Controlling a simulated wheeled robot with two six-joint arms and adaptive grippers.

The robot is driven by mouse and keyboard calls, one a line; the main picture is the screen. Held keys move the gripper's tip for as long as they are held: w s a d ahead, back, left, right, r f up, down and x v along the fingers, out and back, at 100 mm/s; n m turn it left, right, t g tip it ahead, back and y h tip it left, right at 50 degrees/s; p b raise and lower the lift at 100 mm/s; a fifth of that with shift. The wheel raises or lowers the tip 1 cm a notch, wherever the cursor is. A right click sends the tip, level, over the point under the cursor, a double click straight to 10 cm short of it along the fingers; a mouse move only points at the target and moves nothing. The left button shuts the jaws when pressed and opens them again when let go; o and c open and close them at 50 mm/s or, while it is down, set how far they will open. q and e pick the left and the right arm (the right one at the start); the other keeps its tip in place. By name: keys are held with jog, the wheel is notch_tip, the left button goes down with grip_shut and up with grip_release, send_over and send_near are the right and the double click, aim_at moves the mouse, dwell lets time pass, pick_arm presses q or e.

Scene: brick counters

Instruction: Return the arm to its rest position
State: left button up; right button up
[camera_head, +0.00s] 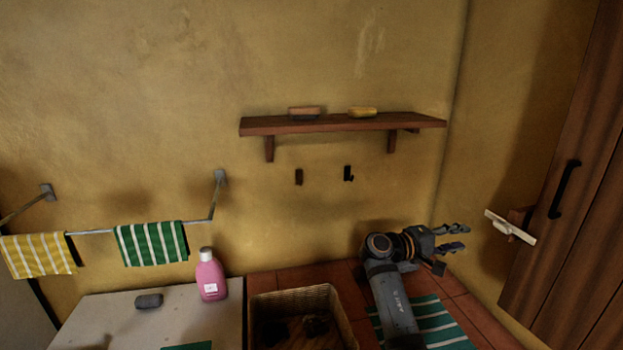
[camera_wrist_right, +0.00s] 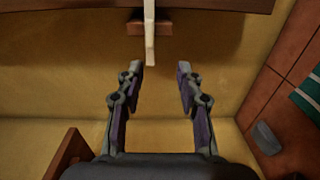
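My right arm (camera_head: 392,305) reaches up from the bottom of the head view, with its right gripper (camera_head: 461,237) pointing right toward the side wall. In the right wrist view the two fingers of this gripper (camera_wrist_right: 160,74) are apart with nothing between them. A pale, flat piece on a brown block (camera_head: 510,228) is on the side wall, beyond the fingertips and apart from them. It also shows in the right wrist view as a pale upright bar (camera_wrist_right: 150,35) ahead of the fingers. My left arm and gripper are not in the head view.
A wooden shelf (camera_head: 340,123) holds a brown and a yellow block. A wicker basket (camera_head: 330,300) stands left of my arm. A pink bottle (camera_head: 210,278) stands on the pale counter (camera_head: 120,315). A dark-handled wooden door (camera_head: 570,220) is at right. A striped green cloth (camera_head: 437,322) lies on the tiles.

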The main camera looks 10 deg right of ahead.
jog(key=s+a+f+t+y, duration=0.1)
jog(key=s+a+f+y, duration=0.2)
jog(key=f, duration=0.4)
jog(key=s+f+y, duration=0.2)
jog(key=s+f, duration=0.3)
jog(key=f, duration=0.3)
jog(key=s+a+f+t+y, duration=0.1)
jog(key=s+a+f+y, duration=0.2)
jog(key=f, duration=0.4)
jog(key=s+a+f+y, duration=0.35)
jog(key=s+a, duration=0.25)
jog(key=s, duration=0.2)
jog(key=s+a+f+y, duration=0.2)
jog(key=s+a+y, duration=0.3)
jog(key=s+a, duration=0.3)
jog(key=s+d+f+g, duration=0.1)
jog(key=d+f, duration=0.1)
jog(key=f, duration=1)
jog(key=s+d+f, duration=0.1)
jog(key=f, duration=1.2)
jog(key=s+d+f+g+b, duration=0.1)
jog(key=s+f, duration=1.7)
jog(key=s, duration=0.1)
jog(key=shift+s+d+f+m, duration=0.15)
jog(key=shift+s+f+m, duration=0.15)
jog(key=shift+s, duration=0.1)
